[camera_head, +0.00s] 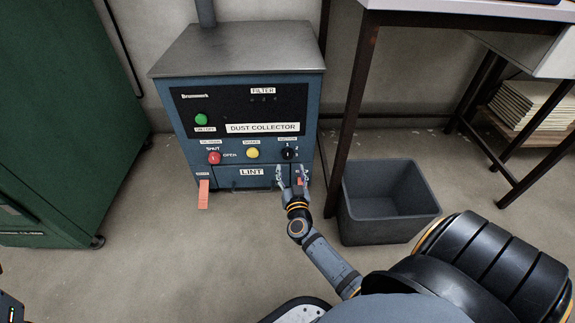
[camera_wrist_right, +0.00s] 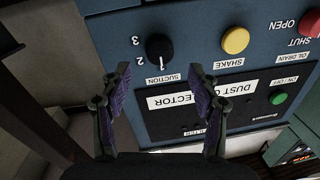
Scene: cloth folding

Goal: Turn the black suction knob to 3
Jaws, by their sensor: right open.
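The black suction knob (camera_head: 288,154) is at the lower right of the blue dust collector's (camera_head: 187,131) front. It also shows in the right wrist view (camera_wrist_right: 158,46), upside down, with the numbers 1, 2 and 3 around it. Its white mark appears to point toward 1. My right gripper (camera_head: 291,172) is open and empty, just below and in front of the knob in the head view. In the right wrist view its fingers (camera_wrist_right: 158,84) stand apart, with the knob beyond the gap, not touched. My left gripper is not in view.
A yellow shake button (camera_head: 252,153) and a red knob (camera_head: 214,158) sit left of the suction knob; a green button (camera_head: 201,119) is above. A table leg (camera_head: 352,108) and grey bin (camera_head: 388,228) stand to the right. A green cabinet (camera_head: 70,120) is at left.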

